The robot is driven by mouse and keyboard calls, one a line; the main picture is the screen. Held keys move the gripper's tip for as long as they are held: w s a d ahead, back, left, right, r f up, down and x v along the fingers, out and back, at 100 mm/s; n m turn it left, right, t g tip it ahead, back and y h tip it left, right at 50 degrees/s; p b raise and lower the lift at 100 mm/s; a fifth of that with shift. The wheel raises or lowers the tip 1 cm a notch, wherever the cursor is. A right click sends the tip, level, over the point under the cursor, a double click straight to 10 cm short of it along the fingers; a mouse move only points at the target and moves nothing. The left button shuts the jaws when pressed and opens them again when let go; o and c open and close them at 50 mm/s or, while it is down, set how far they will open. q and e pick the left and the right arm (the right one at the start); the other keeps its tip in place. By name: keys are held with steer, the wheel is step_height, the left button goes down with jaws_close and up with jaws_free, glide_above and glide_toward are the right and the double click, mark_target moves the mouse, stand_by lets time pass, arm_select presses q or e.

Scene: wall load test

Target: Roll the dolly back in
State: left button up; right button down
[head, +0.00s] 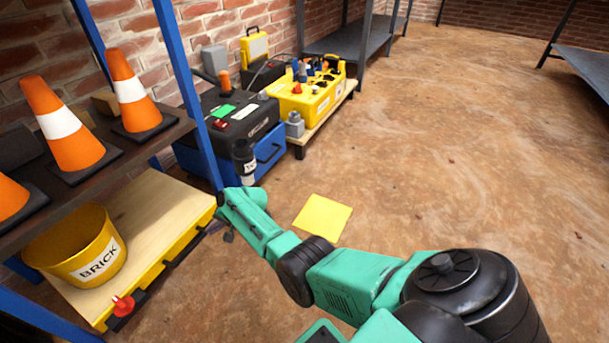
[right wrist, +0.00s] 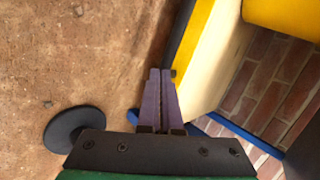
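The dolly is a low platform with a pale wooden top (head: 150,222), yellow edges and a dark handle bar (head: 189,246) along its front. It stands under the blue-posted shelf and carries a yellow bucket marked BRICK (head: 80,258). A red knob (head: 123,305) sits at its near front corner. My right gripper (right wrist: 161,72) looks shut, its purple fingers almost together, close to the dolly's yellow and dark front edge (right wrist: 190,45). I see nothing between the fingers, and cannot tell if they touch the dolly. In the head view, my right arm mostly hides this gripper. My left gripper is not in view.
Orange cones (head: 70,130) stand on the shelf above the dolly. A black and blue case (head: 235,130) and a yellow equipment box (head: 310,98) stand behind. A yellow square (head: 323,217) lies on the floor. The brown floor to the right is open.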

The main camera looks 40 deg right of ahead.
steer(key=shift+w+a+r, duration=0.2)
steer(key=shift+w, duration=0.45)
steer(key=shift+w, duration=0.1)
steer(key=shift+r, duration=0.15)
